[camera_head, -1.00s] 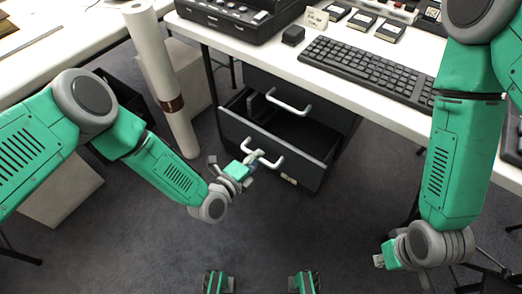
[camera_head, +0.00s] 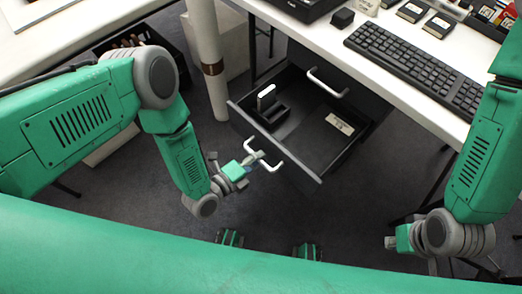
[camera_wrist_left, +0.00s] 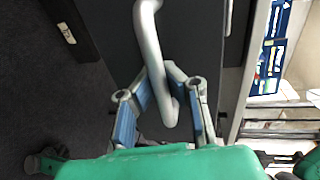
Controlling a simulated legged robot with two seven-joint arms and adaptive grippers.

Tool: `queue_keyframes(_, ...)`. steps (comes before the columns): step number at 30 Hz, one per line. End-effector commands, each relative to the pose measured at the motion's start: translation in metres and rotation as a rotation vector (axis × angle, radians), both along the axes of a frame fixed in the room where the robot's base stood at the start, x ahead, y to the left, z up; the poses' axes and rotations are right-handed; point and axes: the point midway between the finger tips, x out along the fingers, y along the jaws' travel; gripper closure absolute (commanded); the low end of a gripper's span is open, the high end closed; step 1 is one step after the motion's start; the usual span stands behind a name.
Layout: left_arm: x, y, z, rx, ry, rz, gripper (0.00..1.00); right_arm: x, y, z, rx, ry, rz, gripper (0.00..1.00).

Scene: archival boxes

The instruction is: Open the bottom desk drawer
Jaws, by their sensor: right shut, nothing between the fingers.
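The bottom desk drawer (camera_head: 312,148) is dark grey and stands pulled out below a second drawer handle (camera_head: 328,84). Its inside is visible from above. Its light metal bar handle (camera_head: 272,160) also shows in the left wrist view (camera_wrist_left: 151,40). My left gripper (camera_head: 249,161) is at this handle. In the left wrist view its two blue-padded fingers (camera_wrist_left: 160,100) close in on both sides of the bar. My right gripper (camera_head: 390,242) is shut and empty, low at the right, away from the drawer.
Inside the drawer lie a dark holder (camera_head: 268,112) and a pale label (camera_head: 340,123). The white desk (camera_head: 385,75) above carries a black keyboard (camera_head: 418,68). Dark carpet is clear in front.

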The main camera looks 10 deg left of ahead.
Motion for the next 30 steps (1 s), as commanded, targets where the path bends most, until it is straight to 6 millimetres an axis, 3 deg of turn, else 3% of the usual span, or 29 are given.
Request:
queue_keyframes(7,-0.003,-0.001,-0.004,0.007,0.011,-0.002,1.0,0.0,0.0,-0.001,0.0,0.0,-0.001,1.0)
queue_keyframes(9,-0.003,0.0,-0.004,0.005,0.011,-0.002,0.73,0.0,0.0,-0.001,0.0,0.0,-0.001,1.0)
queue_keyframes(10,-0.003,0.0,-0.003,0.004,0.009,-0.001,0.68,0.0,0.0,-0.001,-0.001,0.0,-0.001,1.0)
queue_keyframes(22,-0.005,0.005,0.0,0.002,0.002,0.002,0.68,-0.002,0.0,0.0,-0.001,-0.002,-0.001,1.0)
queue_keyframes(30,-0.045,0.033,0.009,0.004,0.007,0.001,0.68,-0.002,0.0,0.0,-0.001,-0.003,-0.001,1.0)
